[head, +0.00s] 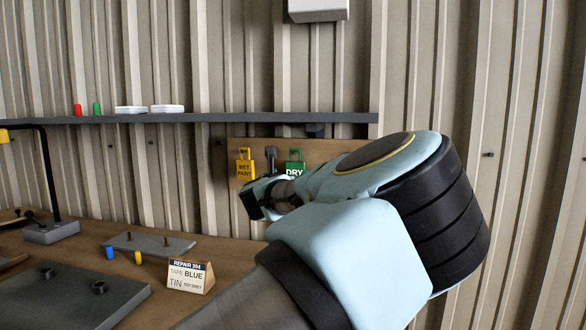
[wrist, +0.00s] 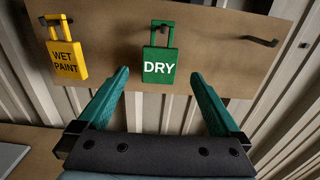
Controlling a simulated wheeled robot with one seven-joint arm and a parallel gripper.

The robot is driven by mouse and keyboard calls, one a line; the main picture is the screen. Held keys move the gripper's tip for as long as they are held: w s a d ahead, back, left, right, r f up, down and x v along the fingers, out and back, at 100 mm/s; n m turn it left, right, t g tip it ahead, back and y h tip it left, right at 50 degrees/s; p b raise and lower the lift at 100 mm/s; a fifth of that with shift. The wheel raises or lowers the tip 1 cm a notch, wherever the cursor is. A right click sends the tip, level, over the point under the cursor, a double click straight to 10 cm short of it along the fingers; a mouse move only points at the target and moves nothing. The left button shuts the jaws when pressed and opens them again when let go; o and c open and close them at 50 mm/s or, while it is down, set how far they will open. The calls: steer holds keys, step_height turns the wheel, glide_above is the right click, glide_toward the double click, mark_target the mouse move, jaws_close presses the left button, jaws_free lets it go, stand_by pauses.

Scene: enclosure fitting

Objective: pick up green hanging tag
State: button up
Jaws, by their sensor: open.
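The green hanging tag (wrist: 159,66), marked DRY, hangs from a hook on the brown board in the wrist view. It also shows in the head view (head: 294,168), just above my arm. My gripper (wrist: 163,82) is open in the wrist view, its two teal fingers apart, with the tag's lower part between and beyond the fingertips. The fingers do not visibly touch the tag. In the head view my arm hides most of my gripper.
A yellow WET PAINT tag (wrist: 64,58) hangs left of the green one. An empty hook (wrist: 260,41) is to the right on the board (wrist: 220,65). A grey shelf (head: 200,118) runs above. The workbench (head: 225,255) holds a REPAIR 304 card (head: 190,276) and plates.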

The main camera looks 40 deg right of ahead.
mark_target(295, 167)
steer(key=shift+p+x, duration=0.5)
steer(key=shift+x, duration=0.6)
steer(key=x, duration=0.1)
steer(key=p+x, duration=0.2)
steer(key=shift+w+d+r, duration=0.15)
steer(key=shift+r, duration=0.1)
steer(key=shift+w+d+f, duration=0.2)
steer(key=shift+d, duration=0.25)
steer(key=c, duration=1.3)
steer(key=shift+r, duration=0.15)
